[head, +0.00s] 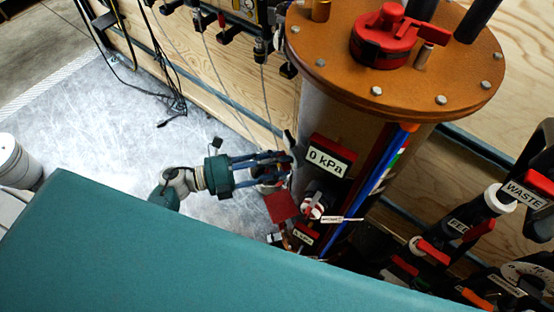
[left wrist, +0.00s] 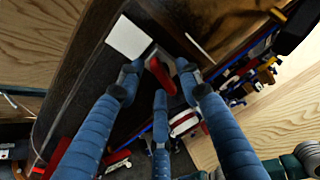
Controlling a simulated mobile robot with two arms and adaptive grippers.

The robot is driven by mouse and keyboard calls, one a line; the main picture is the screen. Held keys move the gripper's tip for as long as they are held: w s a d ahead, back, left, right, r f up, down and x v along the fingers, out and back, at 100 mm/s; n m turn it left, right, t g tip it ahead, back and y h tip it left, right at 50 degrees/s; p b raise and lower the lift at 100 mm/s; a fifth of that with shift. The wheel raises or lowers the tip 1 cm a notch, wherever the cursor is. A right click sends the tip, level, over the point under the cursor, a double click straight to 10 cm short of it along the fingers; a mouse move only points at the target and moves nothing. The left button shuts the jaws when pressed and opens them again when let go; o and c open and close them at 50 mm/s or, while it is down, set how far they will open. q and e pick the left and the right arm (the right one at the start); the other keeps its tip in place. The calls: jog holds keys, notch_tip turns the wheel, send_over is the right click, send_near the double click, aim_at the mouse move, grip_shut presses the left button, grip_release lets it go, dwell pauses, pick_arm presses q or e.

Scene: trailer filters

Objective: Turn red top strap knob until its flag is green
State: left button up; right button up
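My left gripper (head: 286,163), with blue fingers on a teal palm, reaches right to the side of the tan cylinder. In the left wrist view its fingertips (left wrist: 160,72) stand apart around a red knob handle (left wrist: 161,76). Gaps seem to show beside the handle; contact is unclear. In the head view the fingers hide most of this knob. A red square flag (head: 281,207) shows just below the fingers. A pale square plate (left wrist: 128,38) lies beyond the knob in the left wrist view; I cannot tell what it is. My right gripper is not in view.
The cylinder has an orange lid (head: 330,62) with a red cap (head: 382,38). A "0 kPa" sign (head: 327,160) sits right of the fingers. Blue tubes (head: 372,180) and labelled valves (head: 497,199) stand further right.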

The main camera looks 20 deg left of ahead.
pick_arm(q)
grip_shut()
dwell(0.3)
jog(key=shift+s+f+n, duration=0.1)
jog(key=shift+n, duration=1.3)
jog(key=shift+s+f+n, duration=0.1)
jog(key=shift+n, duration=1.3)
jog(key=shift+h, duration=0.3)
grip_release()
jog(key=shift+w, duration=0.1)
